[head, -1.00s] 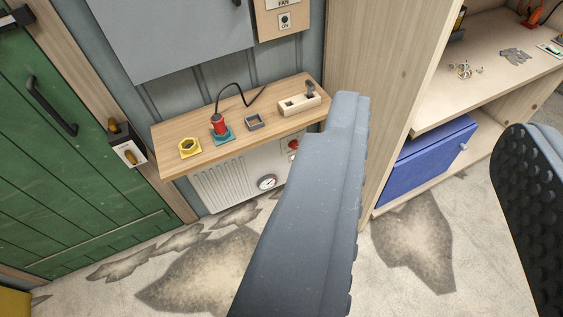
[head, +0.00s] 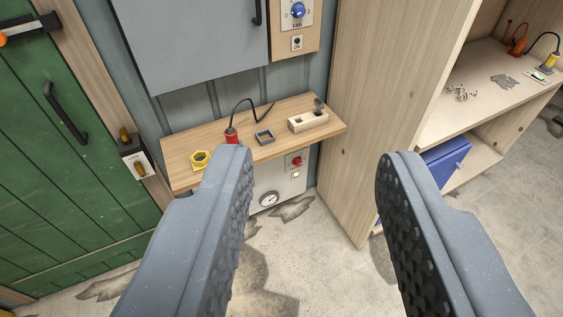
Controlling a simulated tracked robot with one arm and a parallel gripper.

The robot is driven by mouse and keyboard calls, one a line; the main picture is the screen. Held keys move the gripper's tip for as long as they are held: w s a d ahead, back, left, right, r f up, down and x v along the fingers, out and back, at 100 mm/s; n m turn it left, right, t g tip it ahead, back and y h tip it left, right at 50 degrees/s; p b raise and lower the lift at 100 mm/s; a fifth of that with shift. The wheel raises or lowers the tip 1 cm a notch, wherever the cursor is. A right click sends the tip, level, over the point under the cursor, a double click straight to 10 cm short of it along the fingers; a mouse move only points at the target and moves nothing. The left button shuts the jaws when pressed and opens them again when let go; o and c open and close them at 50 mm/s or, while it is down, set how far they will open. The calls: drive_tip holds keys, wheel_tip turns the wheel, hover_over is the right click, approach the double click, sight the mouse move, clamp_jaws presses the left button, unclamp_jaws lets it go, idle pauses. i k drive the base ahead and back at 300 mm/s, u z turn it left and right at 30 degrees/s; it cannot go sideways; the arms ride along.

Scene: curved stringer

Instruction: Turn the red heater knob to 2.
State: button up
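The red heater knob (head: 297,161) sits on the white heater's front panel (head: 266,181), under the wooden shelf. A small light spot and a round dial gauge (head: 269,199) are below it on the same panel. The knob's number marks are too small to read. My gripper (head: 312,160) is open and empty, its two grey padded fingers wide apart in the foreground. The knob shows in the gap between them, farther off and not touched. The left finger hides the left part of the heater.
The wooden shelf (head: 185,149) above the heater holds a yellow nut (head: 200,160), a red corded tool (head: 232,134), a grey square frame (head: 265,137) and a slotted block (head: 308,121). A wooden cabinet (head: 376,110) stands at right, a green door (head: 60,170) at left.

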sight(297, 161)
drive_tip(key=u, duration=0.05)
drive_tip(key=i, duration=1)
drive_tip(key=z, duration=0.05)
